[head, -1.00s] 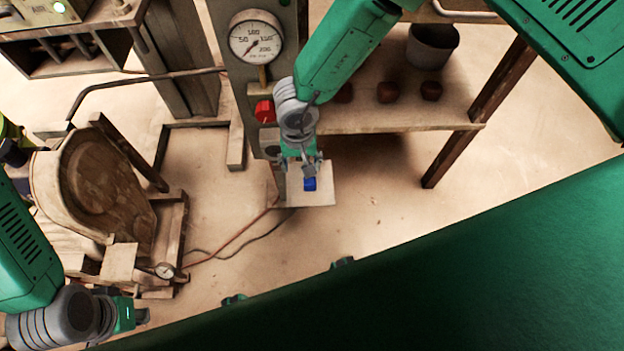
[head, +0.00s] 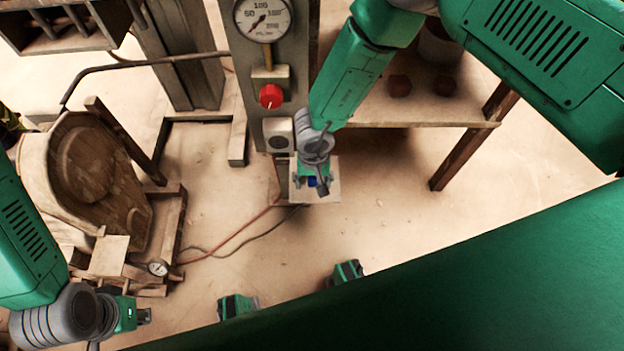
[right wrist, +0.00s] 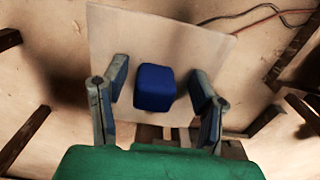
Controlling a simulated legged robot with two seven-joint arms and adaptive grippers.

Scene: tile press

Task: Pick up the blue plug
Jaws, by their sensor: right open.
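The blue plug (right wrist: 154,88) is a small rounded block on a pale square board (right wrist: 200,50) in the right wrist view. In the head view the plug (head: 312,182) is partly hidden behind my right gripper (head: 319,184), on the pale board (head: 325,195). My right gripper (right wrist: 158,100) is open, with one finger on each side of the plug and a gap to each. I cannot tell whether the fingertips are down at the plug's height. My left gripper (head: 143,316) is at the lower left of the head view, far from the plug; its fingers are too small to read.
A panel with a pressure gauge (head: 263,18) and a red knob (head: 271,96) stands behind the board. A wooden table (head: 420,108) with dark round pieces is to the right. A wooden frame (head: 90,180) stands at the left. Cables (head: 230,243) lie on the floor.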

